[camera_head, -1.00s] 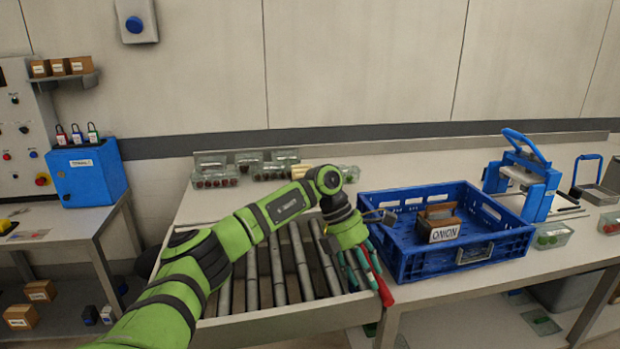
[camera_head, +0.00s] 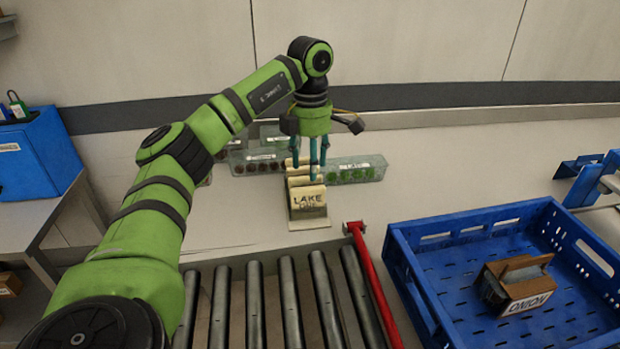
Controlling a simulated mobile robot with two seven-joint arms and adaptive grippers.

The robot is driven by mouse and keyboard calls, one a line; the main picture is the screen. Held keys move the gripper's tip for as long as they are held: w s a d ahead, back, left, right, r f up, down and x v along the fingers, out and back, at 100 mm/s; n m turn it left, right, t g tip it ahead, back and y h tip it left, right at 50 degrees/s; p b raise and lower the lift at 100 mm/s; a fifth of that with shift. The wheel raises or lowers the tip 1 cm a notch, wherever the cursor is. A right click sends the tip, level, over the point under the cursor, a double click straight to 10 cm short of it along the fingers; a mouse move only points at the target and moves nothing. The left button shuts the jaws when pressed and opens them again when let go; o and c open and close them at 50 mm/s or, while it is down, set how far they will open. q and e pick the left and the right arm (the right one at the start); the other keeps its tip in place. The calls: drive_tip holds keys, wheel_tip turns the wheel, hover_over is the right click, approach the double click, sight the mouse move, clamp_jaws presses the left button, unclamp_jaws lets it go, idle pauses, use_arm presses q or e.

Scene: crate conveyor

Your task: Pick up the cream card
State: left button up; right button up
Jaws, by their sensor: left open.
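Several cream cards (camera_head: 308,201) stand one behind another in a small holder (camera_head: 309,224) on the bench behind the rollers. The front card bears dark lettering that begins "LAKE"; the line below is hard to read. My left gripper (camera_head: 307,172) points down over the cards from behind the front one, with its thin teal fingers apart. Its fingertips are close to the rear cards' top edges; I cannot tell whether they touch. The lower parts of the rear cards are hidden by the front one. My right gripper is not in view.
Clear boxes (camera_head: 358,171) of small items stand beside and behind the cards. A red bar (camera_head: 372,285) runs along the right of the rollers (camera_head: 290,300). A blue crate (camera_head: 478,226) at right holds a box labelled ONION (camera_head: 517,284).

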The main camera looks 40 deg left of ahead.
sight(307, 187)
use_arm(q)
drive_tip(key=shift+s+d+f, duration=0.1)
drive_tip(key=shift+s+f, duration=0.15)
drive_tip(key=shift+f, duration=0.05)
drive_tip(key=shift+s+d+f+p, duration=0.1)
drive_tip(key=shift+s+f+p, duration=0.15)
drive_tip(key=shift+f, duration=0.2)
drive_tip(key=shift+s+f+p, duration=0.1)
drive_tip(key=shift+f+p, duration=0.1)
drive_tip(key=shift+f, duration=0.2)
drive_tip(key=f, duration=0.3)
drive_tip(key=shift+a+f+p, duration=0.2)
drive_tip(key=shift+f+p, duration=0.15)
drive_tip(key=shift+f, duration=0.15)
drive_tip(key=shift+d, duration=0.1)
drive_tip(key=c, duration=0.7)
drive_tip(key=shift+c, duration=1)
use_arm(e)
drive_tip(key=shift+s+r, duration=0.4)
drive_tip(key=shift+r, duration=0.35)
